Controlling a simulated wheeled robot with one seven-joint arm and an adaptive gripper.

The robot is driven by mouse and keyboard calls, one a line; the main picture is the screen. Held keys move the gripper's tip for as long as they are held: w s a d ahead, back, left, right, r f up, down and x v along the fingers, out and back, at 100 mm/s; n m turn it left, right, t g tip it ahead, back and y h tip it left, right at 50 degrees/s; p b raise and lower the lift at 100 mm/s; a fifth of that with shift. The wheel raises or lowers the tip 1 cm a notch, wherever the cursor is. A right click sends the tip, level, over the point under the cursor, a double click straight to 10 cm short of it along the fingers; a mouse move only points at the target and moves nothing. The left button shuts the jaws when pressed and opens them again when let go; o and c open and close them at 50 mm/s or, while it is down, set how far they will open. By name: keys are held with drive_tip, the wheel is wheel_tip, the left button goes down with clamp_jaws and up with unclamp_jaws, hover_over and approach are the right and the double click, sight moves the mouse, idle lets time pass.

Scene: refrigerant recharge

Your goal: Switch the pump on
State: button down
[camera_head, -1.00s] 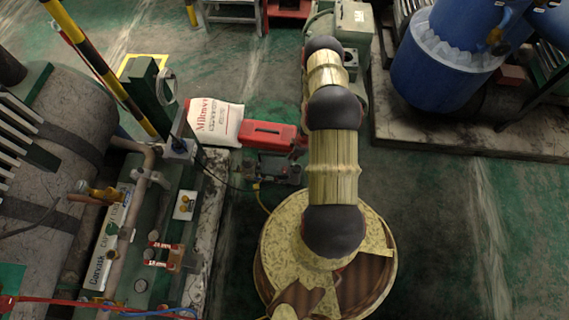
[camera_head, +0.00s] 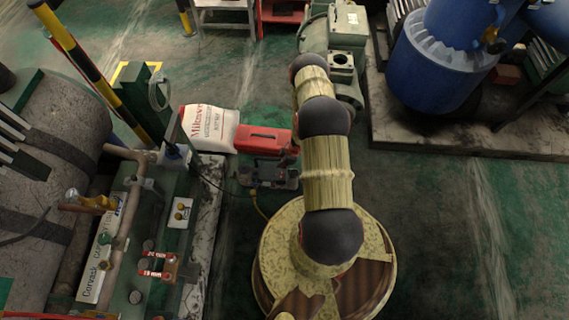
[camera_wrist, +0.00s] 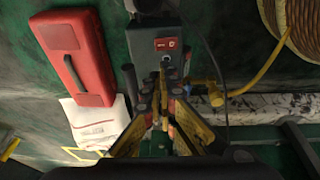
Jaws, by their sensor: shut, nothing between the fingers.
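The pump, which appears to be the dark grey unit (camera_head: 262,176) on the floor beside the red case, sits left of my arm in the head view. In the wrist view the pump (camera_wrist: 148,42) is at the top middle, with a small red switch (camera_wrist: 172,44) and a light label on its end. My gripper (camera_wrist: 164,72) is shut and empty, its tips just below the switch in the picture. I cannot tell whether the tips touch the pump.
A red case (camera_head: 262,140) and a white bag (camera_head: 210,127) lie near the pump. A yellow hose (camera_wrist: 250,84) and a dark cable run beside it. A pipework skid (camera_head: 150,220) stands left, a blue tank (camera_head: 440,60) right. Open green floor lies at right.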

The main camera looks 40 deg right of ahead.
sight(282, 175)
drive_tip(key=b+x, duration=0.1)
drive_tip(key=x, duration=0.1)
drive_tip(key=b+x, duration=0.1)
drive_tip(key=x, duration=0.2)
drive_tip(key=d+b+x, duration=0.1)
drive_tip(key=x, duration=0.1)
drive_tip(key=shift+s+f, duration=0.3)
drive_tip(key=shift+f, duration=0.05)
